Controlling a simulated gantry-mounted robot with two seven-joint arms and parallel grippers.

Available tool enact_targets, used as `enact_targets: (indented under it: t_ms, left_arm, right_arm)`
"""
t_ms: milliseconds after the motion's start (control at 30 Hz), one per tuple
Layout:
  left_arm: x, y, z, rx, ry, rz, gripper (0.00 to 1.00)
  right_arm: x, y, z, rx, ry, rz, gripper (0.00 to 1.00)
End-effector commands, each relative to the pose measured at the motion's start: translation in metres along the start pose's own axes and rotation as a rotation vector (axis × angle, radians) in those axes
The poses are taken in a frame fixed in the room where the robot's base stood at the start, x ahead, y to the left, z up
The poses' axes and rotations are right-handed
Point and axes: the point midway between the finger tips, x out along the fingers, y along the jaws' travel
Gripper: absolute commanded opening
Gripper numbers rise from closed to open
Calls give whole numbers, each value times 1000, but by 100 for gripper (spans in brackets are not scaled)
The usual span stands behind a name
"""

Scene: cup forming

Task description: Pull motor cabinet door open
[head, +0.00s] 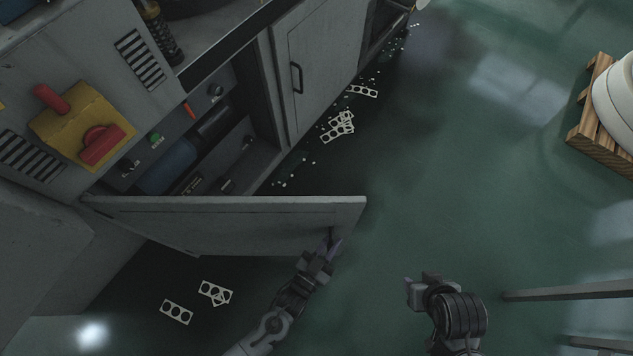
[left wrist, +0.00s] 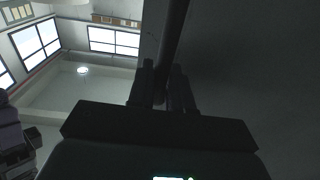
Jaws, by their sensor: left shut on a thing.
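The motor cabinet door (head: 230,222) is swung wide open and stands out from the grey machine. The compartment behind it (head: 195,140) shows a blue motor-like cylinder (head: 172,163) and panel controls. My left gripper (head: 332,246) is at the door's free end, on its outer face. In the left wrist view its two fingers (left wrist: 161,88) are shut on the dark door handle (left wrist: 174,45), with the door surface to the right. Most of the handle is hidden in the head view. My right gripper (head: 408,287) is away from the door, to its lower right; its finger gap is unclear.
A second cabinet door (head: 325,65) with a dark handle (head: 296,78) is closed. Perforated metal scraps (head: 340,127) and small bits lie on the floor by the machine. A wooden pallet (head: 598,125) with a white roll stands at right. The green floor between is clear.

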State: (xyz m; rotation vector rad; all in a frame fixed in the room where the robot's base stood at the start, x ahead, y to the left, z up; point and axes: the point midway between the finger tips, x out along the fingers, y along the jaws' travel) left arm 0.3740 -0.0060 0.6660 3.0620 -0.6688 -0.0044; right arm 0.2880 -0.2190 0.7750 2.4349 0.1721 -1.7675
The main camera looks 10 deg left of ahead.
Motion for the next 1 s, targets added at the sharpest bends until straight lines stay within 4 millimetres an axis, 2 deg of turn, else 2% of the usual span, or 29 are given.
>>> enact_targets:
  t_ms: [33, 300, 600, 800, 1000]
  left_arm:
    - [-22, 12, -7, 1, -3, 47, 0]
    - [-139, 56, -4, 0, -5, 271, 0]
    - [-262, 71, -1, -1, -4, 487, 0]
    - [-321, 69, 0, 0, -3, 588, 0]
    - [-355, 65, 0, 0, -1, 647, 0]
  right_arm:
    - [-15, 0, -4, 0, -1, 0, 43]
    - [-42, 1, -12, 0, -3, -1, 43]
    - [-56, 1, -17, 2, -4, -2, 43]
    - [-58, 1, -18, 3, -4, -3, 43]
    - [-59, 1, -18, 3, -4, -3, 43]
